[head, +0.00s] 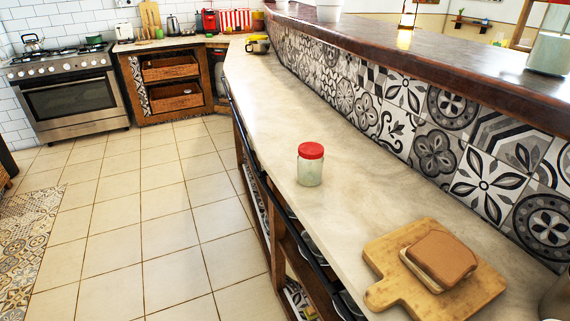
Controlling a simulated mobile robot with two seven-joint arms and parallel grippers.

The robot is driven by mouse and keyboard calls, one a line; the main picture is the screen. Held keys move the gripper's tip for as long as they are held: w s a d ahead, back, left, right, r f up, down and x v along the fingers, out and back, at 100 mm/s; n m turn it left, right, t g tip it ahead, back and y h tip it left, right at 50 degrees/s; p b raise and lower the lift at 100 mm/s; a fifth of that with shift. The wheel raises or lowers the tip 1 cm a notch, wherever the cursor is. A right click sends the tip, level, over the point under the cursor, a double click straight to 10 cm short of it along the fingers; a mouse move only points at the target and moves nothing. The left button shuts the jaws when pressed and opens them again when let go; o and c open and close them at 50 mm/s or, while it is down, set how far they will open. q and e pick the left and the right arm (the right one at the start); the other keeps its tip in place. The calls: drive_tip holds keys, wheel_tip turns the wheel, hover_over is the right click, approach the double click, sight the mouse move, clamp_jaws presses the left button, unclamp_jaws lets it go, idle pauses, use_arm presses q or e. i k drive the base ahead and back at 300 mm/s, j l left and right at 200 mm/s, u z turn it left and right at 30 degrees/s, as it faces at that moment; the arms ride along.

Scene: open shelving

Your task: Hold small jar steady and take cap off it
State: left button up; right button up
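In the head view a small clear jar (310,171) stands upright on the light stone counter (343,212), close to its left edge. A red cap (311,150) sits on top of the jar. The jar looks pale or empty inside. Neither of my grippers shows in the head view, and nothing touches the jar.
A wooden cutting board (388,253) with a sandwich (441,259) on it lies nearer on the counter, right of the jar. A black rail (262,172) runs along the counter's left edge. A tiled wall (436,146) rises behind. The counter around the jar is clear.

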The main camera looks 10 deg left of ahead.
sight(309, 173)
drive_tip(key=z, duration=0.35)
drive_tip(key=i+j+z, duration=0.1)
drive_tip(key=j+z, duration=0.95)
drive_tip(key=j, duration=1.5)
